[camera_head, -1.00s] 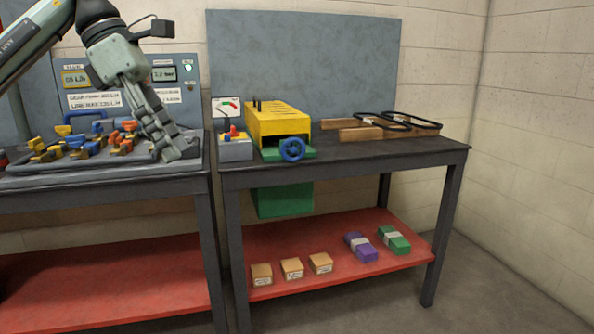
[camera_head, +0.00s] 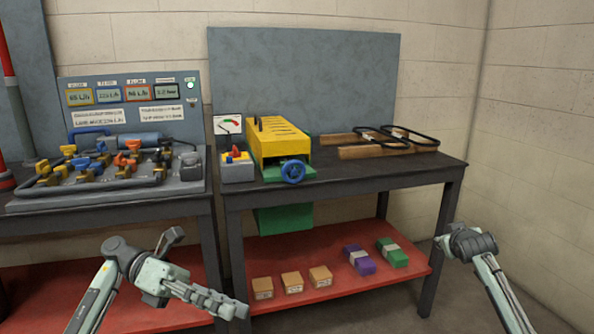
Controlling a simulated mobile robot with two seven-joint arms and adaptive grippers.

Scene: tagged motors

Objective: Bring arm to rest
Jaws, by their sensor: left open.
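My left gripper (camera_head: 238,308) is low in front of the left table, near the red lower shelf, and points to the right. Its fingers are open, seen nearly edge-on, with nothing visible between them. My left arm (camera_head: 95,295) comes in from the bottom left. My right arm (camera_head: 497,290) comes in from the bottom right, in front of the right table's right end. Its dark joint (camera_head: 473,245) shows, but I make out no fingers of the right gripper.
The left table holds a board with valves and hoses (camera_head: 100,170) before a display panel (camera_head: 135,100). The right table (camera_head: 375,172) bears a yellow machine (camera_head: 278,138) with a blue handwheel (camera_head: 293,171). Its red shelf (camera_head: 335,292) holds boxes (camera_head: 291,282). Floor shows at right.

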